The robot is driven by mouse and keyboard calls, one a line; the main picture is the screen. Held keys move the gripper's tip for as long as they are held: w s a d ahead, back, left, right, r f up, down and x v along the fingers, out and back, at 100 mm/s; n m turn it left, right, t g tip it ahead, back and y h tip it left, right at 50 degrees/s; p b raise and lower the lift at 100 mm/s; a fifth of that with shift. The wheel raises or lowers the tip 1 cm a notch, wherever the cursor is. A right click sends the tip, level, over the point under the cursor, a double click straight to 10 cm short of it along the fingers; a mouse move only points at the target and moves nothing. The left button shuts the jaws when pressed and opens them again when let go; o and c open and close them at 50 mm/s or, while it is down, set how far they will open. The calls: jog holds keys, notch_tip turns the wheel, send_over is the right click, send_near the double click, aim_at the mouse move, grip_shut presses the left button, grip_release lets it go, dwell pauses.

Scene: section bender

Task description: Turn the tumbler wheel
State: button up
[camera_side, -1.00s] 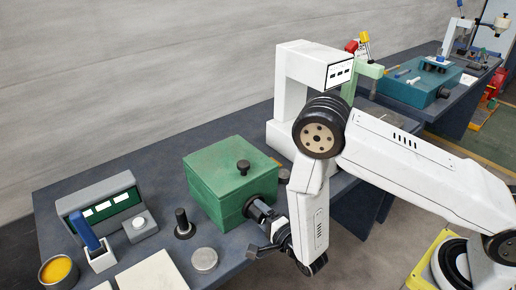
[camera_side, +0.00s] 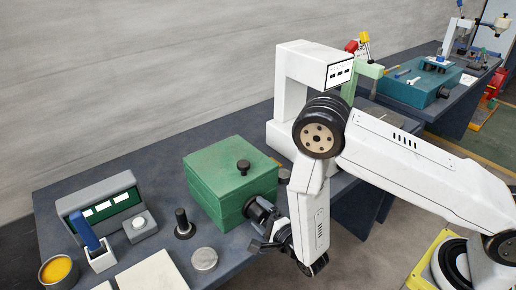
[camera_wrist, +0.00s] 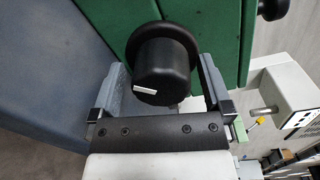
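A green box (camera_side: 222,185) stands on the dark bench. A black round knob with a white mark (camera_wrist: 162,75), which I take to be the tumbler wheel, sticks out of its front side. In the side view this knob (camera_side: 254,207) is partly hidden by my gripper (camera_side: 268,232). In the wrist view my gripper (camera_wrist: 162,88) has one finger on each side of the knob, with visible gaps on both sides. It is open and holds nothing.
A smaller black knob (camera_side: 243,167) stands on top of the green box. A black peg (camera_side: 183,224), a round metal disc (camera_side: 204,259), a grey panel unit (camera_side: 103,205) and a yellow-filled cup (camera_side: 58,270) are to the left. A white machine (camera_side: 300,90) stands behind.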

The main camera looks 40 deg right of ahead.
jog(key=s, duration=0.7)
jog(key=shift+s+r, duration=0.15)
jog(key=shift+s, duration=0.25)
dwell(0.6)
jog(key=shift+r, duration=2.6)
jog(key=shift+w+d+f+n, duration=0.1)
jog(key=shift+f+n, duration=0.85)
jog(key=shift+n, duration=4.2)
jog(key=shift+w+d+f+n, duration=0.1)
jog(key=shift+f+n, duration=0.85)
jog(key=shift+n, duration=4.15)
jog(key=shift+w+f+n, duration=0.1)
jog(key=shift+f+n, duration=0.85)
jog(key=shift+n, duration=4.2)
